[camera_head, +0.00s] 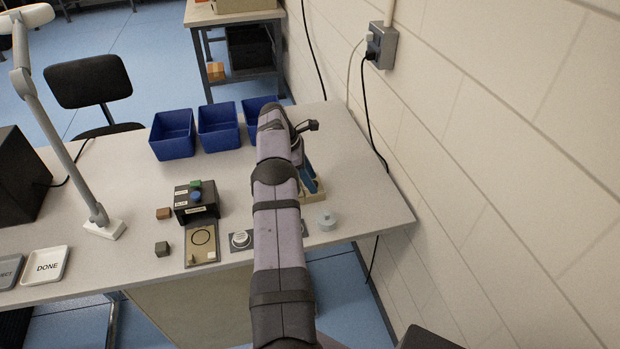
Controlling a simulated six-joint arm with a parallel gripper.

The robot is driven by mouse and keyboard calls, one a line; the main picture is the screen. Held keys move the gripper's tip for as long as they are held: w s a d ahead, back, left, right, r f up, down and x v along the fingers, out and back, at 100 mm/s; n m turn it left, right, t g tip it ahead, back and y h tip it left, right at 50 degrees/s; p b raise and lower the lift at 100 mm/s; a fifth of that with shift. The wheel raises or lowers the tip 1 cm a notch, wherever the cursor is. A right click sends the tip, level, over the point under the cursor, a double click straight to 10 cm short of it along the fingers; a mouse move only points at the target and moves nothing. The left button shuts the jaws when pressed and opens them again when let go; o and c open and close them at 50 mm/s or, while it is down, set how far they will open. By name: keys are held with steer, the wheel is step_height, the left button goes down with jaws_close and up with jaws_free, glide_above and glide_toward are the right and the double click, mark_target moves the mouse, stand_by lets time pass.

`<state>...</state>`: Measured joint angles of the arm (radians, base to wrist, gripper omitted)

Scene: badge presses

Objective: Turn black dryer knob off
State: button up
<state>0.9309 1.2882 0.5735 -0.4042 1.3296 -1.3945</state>
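My arm rises through the middle of the view and bends over the back of the table. A small dark part at its far end, which looks like my gripper (309,126), is too small and partly hidden to show its fingers' state. I cannot make out a black dryer knob for certain. A black box (181,208) with pale labels stands left of my arm, with a blue piece (196,197) and a green piece (195,185) at its top. A tan plate with a dark ring (201,237) lies in front of it.
Blue bins (172,136) stand at the table's back. A tan and blue device (312,188) is partly hidden behind my arm. A lamp (102,221) and DONE tray (46,266) are left. The wall (470,150) bounds the right.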

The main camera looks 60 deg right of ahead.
steer(key=shift+w, duration=0.1)
steer(key=v, duration=0.7)
steer(key=shift+b, duration=0.3)
steer(key=shift+r, duration=0.2)
step_height(320, 180, up, 8)
steer(key=s+p, duration=0.1)
steer(key=p, duration=0.1)
steer(key=shift+s+d+f+n+t+h+p, duration=0.3)
steer(key=shift+f+n, duration=0.45)
steer(key=shift+f, duration=1.7)
steer(key=shift+s+d+f+n+t+h+p, duration=0.15)
steer(key=shift+s+f+n+p, duration=0.4)
steer(key=shift+f, duration=1.95)
steer(key=shift+s+d+f+n+t+h+p, duration=0.15)
steer(key=shift+f+n, duration=0.75)
steer(key=shift+f, duration=1.55)
steer(key=shift+w, duration=0.1)
